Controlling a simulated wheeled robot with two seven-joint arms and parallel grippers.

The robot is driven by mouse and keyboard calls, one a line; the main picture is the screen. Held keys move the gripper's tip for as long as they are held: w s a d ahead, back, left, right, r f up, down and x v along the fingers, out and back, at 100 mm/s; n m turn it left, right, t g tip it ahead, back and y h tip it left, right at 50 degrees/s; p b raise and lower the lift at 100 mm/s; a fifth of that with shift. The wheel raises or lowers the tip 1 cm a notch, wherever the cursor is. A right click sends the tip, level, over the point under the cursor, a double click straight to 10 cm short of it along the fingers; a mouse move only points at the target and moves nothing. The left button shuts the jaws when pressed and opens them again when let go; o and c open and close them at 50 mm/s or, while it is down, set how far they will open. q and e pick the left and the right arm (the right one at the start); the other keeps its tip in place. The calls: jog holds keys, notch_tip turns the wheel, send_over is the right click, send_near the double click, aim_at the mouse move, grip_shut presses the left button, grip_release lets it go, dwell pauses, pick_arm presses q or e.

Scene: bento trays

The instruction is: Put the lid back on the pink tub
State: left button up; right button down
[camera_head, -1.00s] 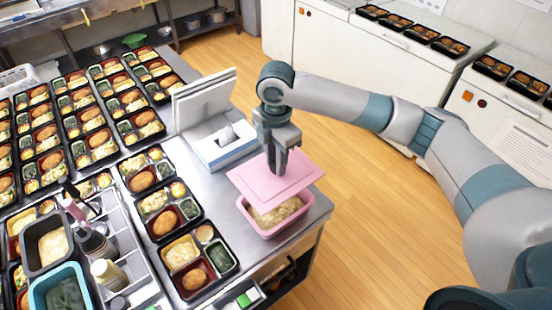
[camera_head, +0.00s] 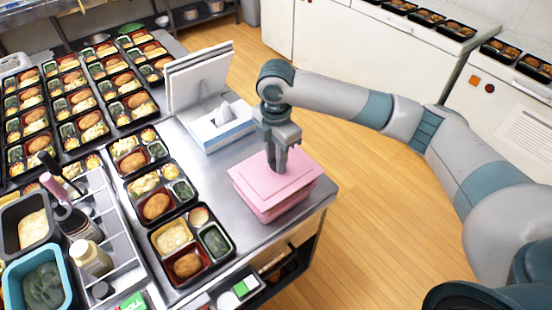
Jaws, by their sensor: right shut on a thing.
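The pink tub (camera_head: 279,211) stands at the right corner of the steel table. The pink lid (camera_head: 262,186) lies over its top and hides the contents. My left gripper is not in view.
A tissue box (camera_head: 222,128) and a white upright panel (camera_head: 201,80) stand behind the tub. Bento trays (camera_head: 192,246) fill the table to the left. A caddy with bottles (camera_head: 92,258) stands at the front left. Wooden floor lies to the right.

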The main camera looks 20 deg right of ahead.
jog(key=shift+f+p, duration=0.3)
jog(key=shift+f, duration=0.15)
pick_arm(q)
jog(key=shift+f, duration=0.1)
pick_arm(e)
jog(key=shift+f, duration=1.3)
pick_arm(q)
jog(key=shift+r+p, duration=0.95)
pick_arm(e)
jog(key=shift+f, duration=0.15)
dwell(0.3)
jog(key=c, duration=0.9)
grip_release()
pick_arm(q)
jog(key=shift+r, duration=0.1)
pick_arm(e)
jog(key=shift+r+p, duration=2.5)
jog(key=shift+p, duration=0.2)
pick_arm(q)
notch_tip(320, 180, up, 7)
jog(key=p, duration=0.1)
pick_arm(e)
jog(key=shift+r, duration=1.05)
